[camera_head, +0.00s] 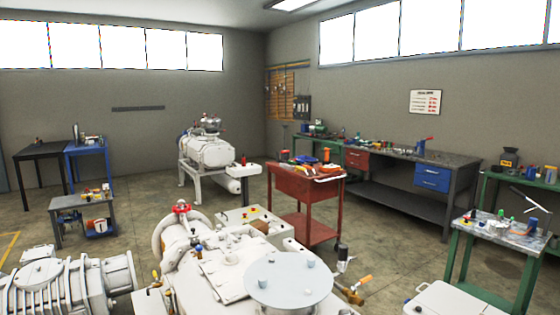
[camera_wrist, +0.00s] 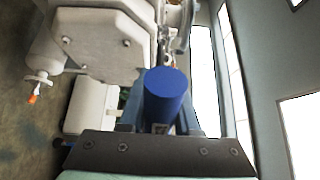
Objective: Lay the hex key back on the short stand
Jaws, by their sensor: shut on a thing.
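In the wrist view my gripper (camera_wrist: 166,122) is shut on a blue cylinder (camera_wrist: 168,92), which stands out from between the jaws with its round end toward the camera. No bent metal key shows, so I cannot tell whether this is the hex key's handle. A small white stand (camera_head: 243,170) with a flat top is in the middle of the head view, behind the large pump, with a small red thing on it. I cannot tell whether it is the short stand. My gripper does not show in the head view.
Green tables (camera_head: 500,235) with small items are at right. White machine parts (camera_wrist: 105,45) are close in the wrist view. Open floor (camera_head: 400,250) lies between.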

